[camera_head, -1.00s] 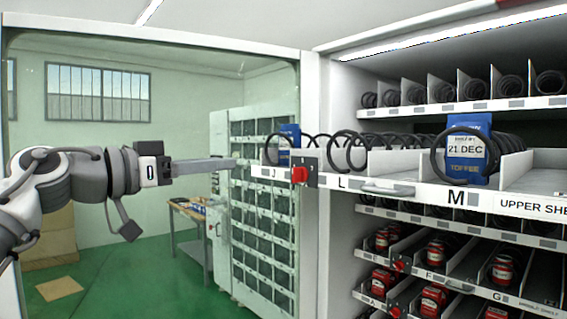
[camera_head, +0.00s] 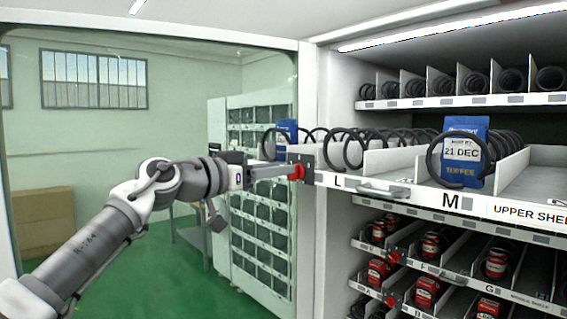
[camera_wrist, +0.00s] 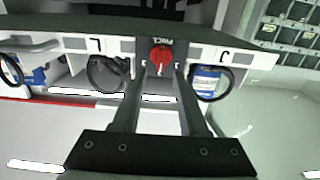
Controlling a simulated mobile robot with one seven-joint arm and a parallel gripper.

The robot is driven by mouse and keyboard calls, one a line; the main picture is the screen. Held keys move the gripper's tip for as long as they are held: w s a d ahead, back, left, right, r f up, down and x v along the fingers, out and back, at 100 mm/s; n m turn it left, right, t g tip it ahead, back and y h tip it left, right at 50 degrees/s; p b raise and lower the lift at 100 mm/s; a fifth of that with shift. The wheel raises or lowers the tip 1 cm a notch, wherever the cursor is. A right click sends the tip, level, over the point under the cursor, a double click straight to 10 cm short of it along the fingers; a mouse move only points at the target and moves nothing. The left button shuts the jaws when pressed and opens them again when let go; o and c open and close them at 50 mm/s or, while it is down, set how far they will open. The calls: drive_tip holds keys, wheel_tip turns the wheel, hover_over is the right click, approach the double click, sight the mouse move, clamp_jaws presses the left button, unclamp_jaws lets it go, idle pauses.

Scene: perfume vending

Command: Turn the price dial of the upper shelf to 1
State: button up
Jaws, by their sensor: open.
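The price dial (camera_head: 297,171) of the upper shelf is a red knob on a dark plate at the left part of the pulled-out shelf's front rail. The upper shelf (camera_head: 474,206) carries the labels L, M and "UPPER SHE...". In the wrist view the red dial (camera_wrist: 161,57) sits at the tips of my gripper, between the labels L and J. My gripper (camera_head: 290,172) reaches in from the left. In the wrist view my gripper (camera_wrist: 161,68) is open, its two fingers on either side of the dial. Whether they touch it I cannot tell. The dial's numbers are not readable.
A blue toffee bag (camera_head: 463,152) stands in a coil on the upper shelf, and another blue bag (camera_head: 288,131) is behind the dial. A grey handle (camera_head: 383,191) sticks out right of the dial. Lower shelves hold red jars (camera_head: 431,246). The space left of the cabinet is open.

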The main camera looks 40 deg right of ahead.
drive_tip(key=shift+w+d, duration=0.1)
drive_tip(key=shift+d, duration=1.1)
clamp_jaws()
